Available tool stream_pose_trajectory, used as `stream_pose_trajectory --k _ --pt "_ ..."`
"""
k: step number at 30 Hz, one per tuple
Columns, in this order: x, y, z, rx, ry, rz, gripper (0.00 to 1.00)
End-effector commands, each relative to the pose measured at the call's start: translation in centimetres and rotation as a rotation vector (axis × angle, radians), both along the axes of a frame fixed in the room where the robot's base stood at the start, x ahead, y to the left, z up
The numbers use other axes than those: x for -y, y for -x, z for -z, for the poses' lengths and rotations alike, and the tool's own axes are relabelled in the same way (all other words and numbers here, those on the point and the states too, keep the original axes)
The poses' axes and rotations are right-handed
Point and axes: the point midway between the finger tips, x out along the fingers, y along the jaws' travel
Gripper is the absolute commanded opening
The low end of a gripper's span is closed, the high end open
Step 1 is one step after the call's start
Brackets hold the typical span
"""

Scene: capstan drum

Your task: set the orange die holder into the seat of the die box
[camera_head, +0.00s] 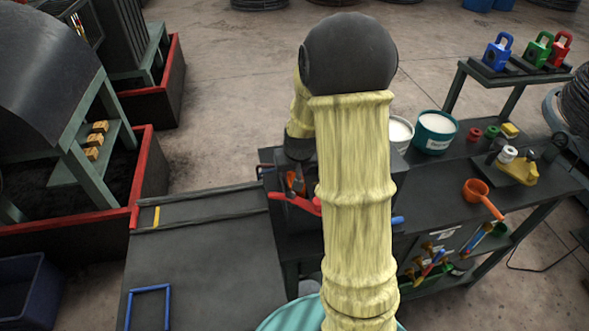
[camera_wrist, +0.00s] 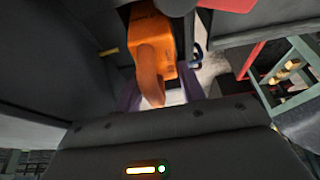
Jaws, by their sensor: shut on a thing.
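The orange die holder (camera_wrist: 150,48) shows at the top middle of the wrist view, with a curved orange part reaching down toward my gripper. My gripper (camera_wrist: 160,92) is shut on it; the purple-grey fingers show on both sides of the orange part. In the head view, my yellow-sleeved arm covers most of the work spot. A dark box-like housing with a red lever (camera_head: 300,203), seemingly the die box, stands left of the arm, and a small orange patch shows just above the lever. The seat is hidden, so I cannot tell how the holder sits relative to it.
A dark bench (camera_head: 440,180) to the right carries white-filled tubs (camera_head: 435,130), an orange ladle (camera_head: 480,195) and small coloured parts. A low dark platform (camera_head: 200,260) lies left. Red-rimmed bins stand farther left. Dark surfaces close in around the holder in the wrist view.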

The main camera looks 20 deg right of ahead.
Motion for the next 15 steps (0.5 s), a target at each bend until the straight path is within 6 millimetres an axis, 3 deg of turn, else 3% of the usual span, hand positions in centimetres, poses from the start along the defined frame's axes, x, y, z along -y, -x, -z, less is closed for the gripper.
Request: stream_pose_trajectory --k 15 --pt "0.01 -0.11 0.42 0.004 0.002 -0.001 0.11"
